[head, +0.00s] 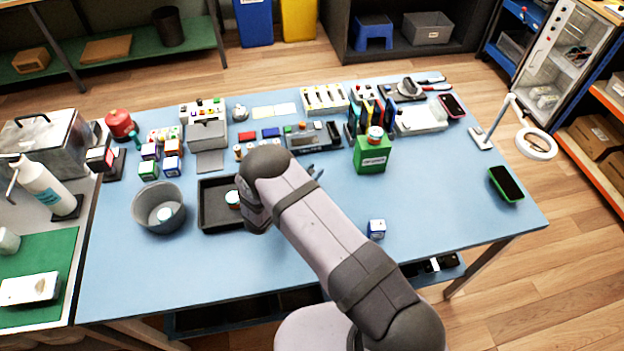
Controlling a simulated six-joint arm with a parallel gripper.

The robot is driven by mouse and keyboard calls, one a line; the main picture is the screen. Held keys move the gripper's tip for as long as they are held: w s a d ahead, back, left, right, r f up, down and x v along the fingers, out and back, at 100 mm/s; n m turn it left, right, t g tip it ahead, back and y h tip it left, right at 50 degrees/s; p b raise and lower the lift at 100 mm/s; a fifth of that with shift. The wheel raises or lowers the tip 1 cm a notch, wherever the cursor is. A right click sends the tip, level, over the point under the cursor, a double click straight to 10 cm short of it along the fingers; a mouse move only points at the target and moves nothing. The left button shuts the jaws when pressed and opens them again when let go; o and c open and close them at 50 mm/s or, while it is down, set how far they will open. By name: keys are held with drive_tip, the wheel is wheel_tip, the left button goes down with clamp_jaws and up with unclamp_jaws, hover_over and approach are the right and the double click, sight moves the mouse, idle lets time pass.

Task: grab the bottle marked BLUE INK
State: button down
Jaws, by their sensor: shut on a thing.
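No lettering is readable at this size, so I cannot tell which bottle is marked BLUE INK. A small white-capped bottle (233,198) is in the black tray (213,222). Another small bottle or jar (165,214) is inside the grey round bin (147,195). A white-topped jar (375,134) is on the green box (371,155).
A phone (506,184) with a green edge lies at the right. Several small boxes (149,169) stand at the left. Racks and tools line the table's back. The front left of the blue table (160,275) is clear.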

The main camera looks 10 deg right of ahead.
sight(312, 171)
drive_tip(key=shift+s+f, duration=0.15)
drive_tip(key=shift+r+b, duration=1.35)
drive_tip(key=shift+r, duration=3.65)
